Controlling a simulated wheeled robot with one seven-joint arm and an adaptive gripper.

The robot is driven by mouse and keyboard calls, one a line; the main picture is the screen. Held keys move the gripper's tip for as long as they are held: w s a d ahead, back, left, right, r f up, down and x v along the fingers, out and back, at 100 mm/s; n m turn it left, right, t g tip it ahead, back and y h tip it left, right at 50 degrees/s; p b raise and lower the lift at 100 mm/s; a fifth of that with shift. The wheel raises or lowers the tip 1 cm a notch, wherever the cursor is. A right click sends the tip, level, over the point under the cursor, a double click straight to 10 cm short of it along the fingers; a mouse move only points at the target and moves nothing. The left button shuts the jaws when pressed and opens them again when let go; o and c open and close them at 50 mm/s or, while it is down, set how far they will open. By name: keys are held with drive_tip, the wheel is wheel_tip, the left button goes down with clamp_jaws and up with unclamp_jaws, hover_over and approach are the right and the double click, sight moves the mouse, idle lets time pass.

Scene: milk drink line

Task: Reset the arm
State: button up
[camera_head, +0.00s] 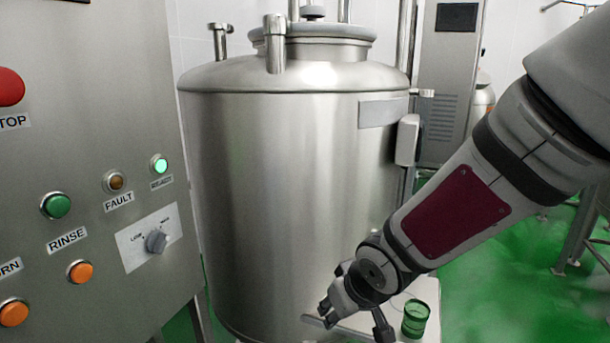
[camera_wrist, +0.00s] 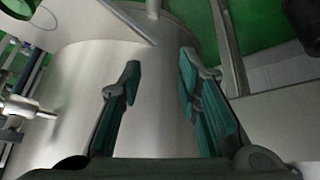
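My arm reaches in from the right in the head view, and my gripper (camera_head: 352,312) hangs low in front of the steel tank (camera_head: 290,180). In the wrist view my gripper (camera_wrist: 160,78) shows two dark green fingers standing apart with nothing between them. The tank's curved wall (camera_wrist: 75,75) lies behind the fingers in that view. In the head view the far finger is partly hidden by the gripper body.
A control panel (camera_head: 75,200) with buttons and a dial stands at the left. A green cup (camera_head: 415,318) stands on a pale surface (camera_head: 402,300) close to my gripper. Green floor (camera_head: 510,270) lies at the right, with a metal frame (camera_head: 580,230) there.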

drive_tip(key=s+d+r+m+h, duration=0.4)
drive_tip(key=s+d+r, duration=0.7)
drive_tip(key=s+d, duration=0.15)
drive_tip(key=s+r+m+g+y, duration=0.1)
drive_tip(key=s+r, duration=0.1)
drive_tip(key=s, duration=0.7)
drive_tip(key=shift+d+r+y, duration=0.25)
drive_tip(key=shift+y, duration=0.15)
drive_tip(key=shift+a, duration=0.15)
